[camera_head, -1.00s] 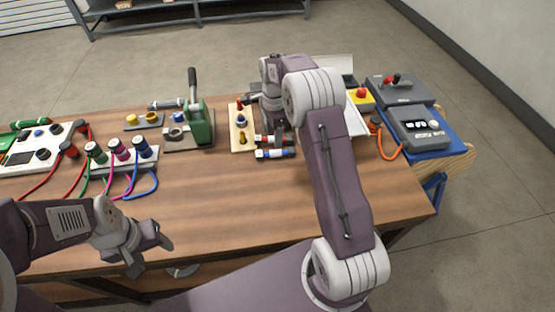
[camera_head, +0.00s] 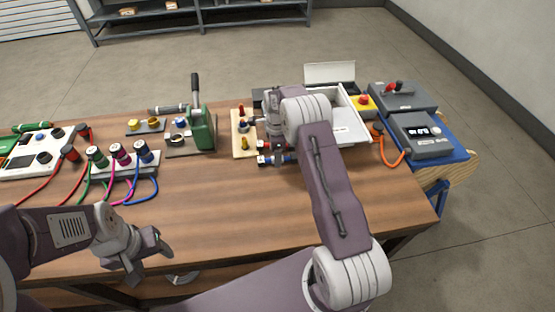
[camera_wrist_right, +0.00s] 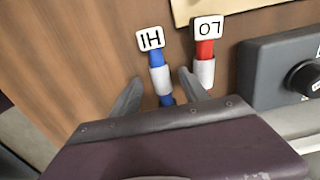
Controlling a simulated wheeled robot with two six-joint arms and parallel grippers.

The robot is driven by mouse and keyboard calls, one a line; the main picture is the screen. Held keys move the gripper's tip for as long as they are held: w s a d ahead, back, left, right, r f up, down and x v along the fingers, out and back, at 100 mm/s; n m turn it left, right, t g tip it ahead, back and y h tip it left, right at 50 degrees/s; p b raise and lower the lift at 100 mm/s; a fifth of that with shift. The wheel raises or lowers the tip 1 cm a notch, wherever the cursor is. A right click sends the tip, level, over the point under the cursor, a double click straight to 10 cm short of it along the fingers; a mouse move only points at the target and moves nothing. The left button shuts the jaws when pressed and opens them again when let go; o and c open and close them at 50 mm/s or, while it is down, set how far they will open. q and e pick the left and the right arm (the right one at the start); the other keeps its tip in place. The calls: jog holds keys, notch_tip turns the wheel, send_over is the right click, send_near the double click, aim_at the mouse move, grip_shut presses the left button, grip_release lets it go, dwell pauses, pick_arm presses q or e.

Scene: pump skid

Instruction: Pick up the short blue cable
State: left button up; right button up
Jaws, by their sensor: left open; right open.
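A short blue lead with a white band and a white tag marked HI (camera_wrist_right: 158,60) lies between the fingers of my right gripper (camera_wrist_right: 160,78) in the right wrist view. The fingers are open on either side of it. A red lead tagged LO (camera_wrist_right: 205,58) lies just right of the fingers. A longer blue cable (camera_head: 153,187) loops from a blue plug on the left rack. My left gripper (camera_head: 150,255) is open and empty near the table's front edge.
The rack (camera_head: 128,163) with green, magenta and blue plugs stands at left. A green lever device (camera_head: 202,132) and a wooden board (camera_head: 243,145) are behind. A white open box (camera_head: 345,125) and grey units (camera_head: 420,135) stand at right. The front middle of the table is clear.

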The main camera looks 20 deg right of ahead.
jog(key=shift+w+f, duration=0.1)
jog(key=shift+f, duration=0.45)
jog(key=shift+r, duration=0.1)
grip_shut()
notch_tip(320, 180, up, 18)
jog(key=p, duration=0.1)
